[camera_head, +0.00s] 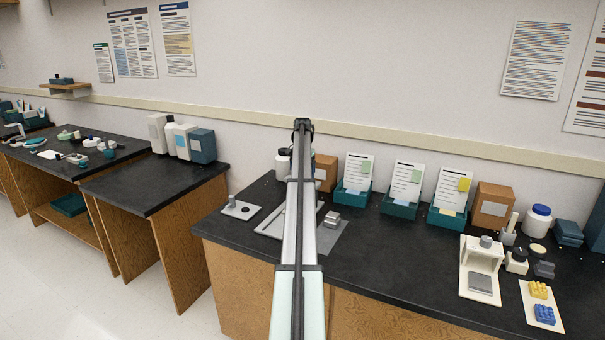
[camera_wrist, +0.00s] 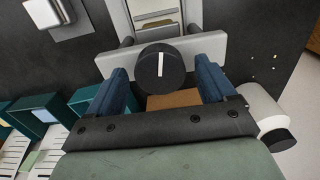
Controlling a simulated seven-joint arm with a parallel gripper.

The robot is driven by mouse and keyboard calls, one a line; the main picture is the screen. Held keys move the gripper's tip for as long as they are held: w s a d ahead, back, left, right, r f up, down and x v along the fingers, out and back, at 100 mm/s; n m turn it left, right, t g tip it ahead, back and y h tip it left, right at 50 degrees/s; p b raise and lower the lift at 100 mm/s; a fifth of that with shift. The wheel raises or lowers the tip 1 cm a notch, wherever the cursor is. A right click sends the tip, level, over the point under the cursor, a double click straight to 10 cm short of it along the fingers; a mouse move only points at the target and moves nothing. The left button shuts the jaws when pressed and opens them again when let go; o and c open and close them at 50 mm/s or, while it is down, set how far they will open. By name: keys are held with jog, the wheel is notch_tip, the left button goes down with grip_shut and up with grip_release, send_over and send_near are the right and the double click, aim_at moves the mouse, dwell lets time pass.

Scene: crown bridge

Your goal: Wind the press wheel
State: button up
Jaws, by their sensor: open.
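In the wrist view my gripper (camera_wrist: 163,78) is open, with one blue finger on each side of the wheel. Gaps show between the fingers and the wheel, and the jaws are empty. The press frame (camera_wrist: 186,12) runs away from the crossbar at the top. In the head view my arm hides the wheel and my gripper; part of the press's pale frame (camera_head: 268,228) shows beside the arm.
A white bottle with a black lid (camera_wrist: 266,116) stands close right of my gripper in the wrist view. A brown box (camera_wrist: 174,98) lies behind the wheel. Teal trays with cards (camera_head: 401,209) and a grey block (camera_head: 332,218) are to the right in the head view.

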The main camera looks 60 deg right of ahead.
jog(key=shift+f, duration=0.1)
jog(key=c, duration=1.1)
